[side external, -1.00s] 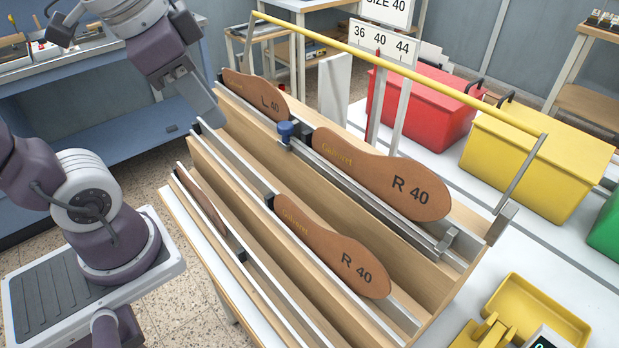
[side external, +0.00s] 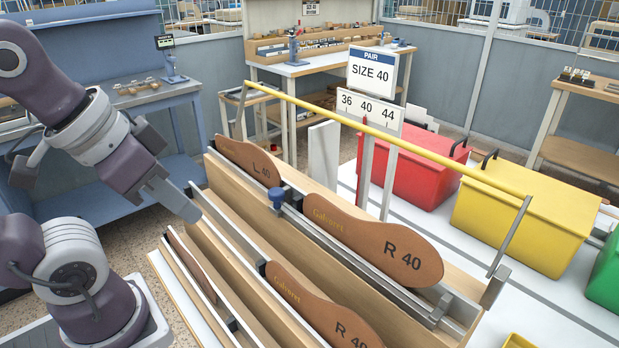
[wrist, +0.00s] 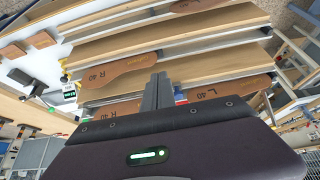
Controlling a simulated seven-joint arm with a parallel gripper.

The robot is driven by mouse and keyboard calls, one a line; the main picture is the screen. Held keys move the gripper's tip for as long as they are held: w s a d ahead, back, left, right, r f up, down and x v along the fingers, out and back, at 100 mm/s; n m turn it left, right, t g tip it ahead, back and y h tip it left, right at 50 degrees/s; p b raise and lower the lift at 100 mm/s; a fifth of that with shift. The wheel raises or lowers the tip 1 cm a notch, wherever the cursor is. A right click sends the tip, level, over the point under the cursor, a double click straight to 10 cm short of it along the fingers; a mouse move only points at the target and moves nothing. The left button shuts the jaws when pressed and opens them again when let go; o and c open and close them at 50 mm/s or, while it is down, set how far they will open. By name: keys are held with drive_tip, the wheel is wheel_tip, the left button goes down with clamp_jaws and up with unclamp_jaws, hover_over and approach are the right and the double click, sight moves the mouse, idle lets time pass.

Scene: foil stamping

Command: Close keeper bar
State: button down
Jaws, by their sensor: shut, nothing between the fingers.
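The keeper bar, a yellow rod (side external: 390,141) on two metal arms, stands raised above the back of the wooden rack in the side view. Its right arm (side external: 510,238) leans up from a metal bracket (side external: 494,286) at the rack's right end. My gripper (side external: 186,207) is shut and empty, off the rack's left end, apart from the bar and to its lower left. In the wrist view my closed fingers (wrist: 158,78) point toward the rack. I cannot make out the bar there.
The rack (side external: 335,270) holds brown sole pieces, including an R 40 (side external: 365,240) and an L 40 (side external: 245,160). A blue knob (side external: 278,197) sits between them. Red (side external: 420,170) and yellow (side external: 520,215) boxes stand behind. A size sign (side external: 375,70) rises behind the bar.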

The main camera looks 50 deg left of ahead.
drive_tip(key=w+a+r+n+g+h, duration=0.1)
drive_tip(key=w+a+r, duration=0.1)
drive_tip(key=w+r, duration=0.7)
drive_tip(key=w+a+r+g, duration=0.1)
drive_tip(key=w+a+r, duration=0.1)
drive_tip(key=w+r, duration=0.7)
drive_tip(key=w+a+f+m+g+y, duration=0.1)
drive_tip(key=w+a+f+g, duration=0.15)
drive_tip(key=w, duration=0.95)
wheel_tip(320, 180, down, 10)
drive_tip(key=w+t, duration=0.1)
drive_tip(key=shift+w+d, duration=0.25)
drive_tip(key=shift+d, duration=0.15)
drive_tip(key=shift+s, duration=0.1)
